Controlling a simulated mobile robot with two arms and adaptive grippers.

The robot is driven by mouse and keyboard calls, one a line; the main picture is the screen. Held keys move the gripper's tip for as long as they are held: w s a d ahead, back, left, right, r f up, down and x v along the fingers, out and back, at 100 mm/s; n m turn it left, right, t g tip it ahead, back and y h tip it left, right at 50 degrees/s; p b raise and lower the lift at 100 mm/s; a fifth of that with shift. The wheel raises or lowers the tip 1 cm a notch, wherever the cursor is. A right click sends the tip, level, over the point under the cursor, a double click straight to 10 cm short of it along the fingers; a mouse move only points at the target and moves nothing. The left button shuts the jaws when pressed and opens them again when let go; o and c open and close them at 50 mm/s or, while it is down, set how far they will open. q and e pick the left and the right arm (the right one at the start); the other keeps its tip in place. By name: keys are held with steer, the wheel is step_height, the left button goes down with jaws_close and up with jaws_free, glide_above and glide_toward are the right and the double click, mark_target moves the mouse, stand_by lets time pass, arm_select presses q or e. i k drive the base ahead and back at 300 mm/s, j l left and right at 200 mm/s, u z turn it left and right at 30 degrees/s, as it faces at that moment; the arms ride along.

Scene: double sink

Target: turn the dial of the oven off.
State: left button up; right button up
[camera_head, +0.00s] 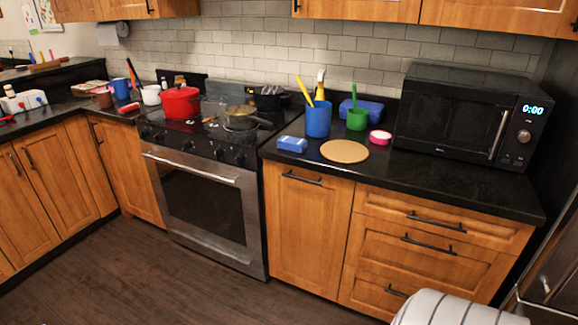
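The oven (203,200) is built into the counter run left of centre, with its steel-framed glass door shut. Its black front panel (203,148) above the door handle carries several small dark dials in a row. One dial (188,146) is near the middle of the panel and another (240,159) is near its right end. The dials are too small and dark to tell how they are turned or which one is on. Neither of my grippers shows in the head view.
A red pot (181,103) and a pan (240,118) stand on the cooktop. A microwave (462,112) stands on the right counter, with a blue cup (318,119) and a round board (344,151) left of it. The floor (170,285) before the oven is clear.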

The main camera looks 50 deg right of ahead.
mark_target(187, 144)
steer(key=i+z, duration=0.25)
steer(key=z, duration=0.15)
steer(key=i+z, duration=0.2)
steer(key=z, duration=0.2)
steer(key=i+j+z, duration=0.2)
steer(key=z, duration=0.25)
steer(key=i+j+z, duration=0.15)
steer(key=z, duration=0.25)
steer(key=i+j+z, duration=0.15)
steer(key=j+z, duration=0.25)
steer(key=l, duration=0.1)
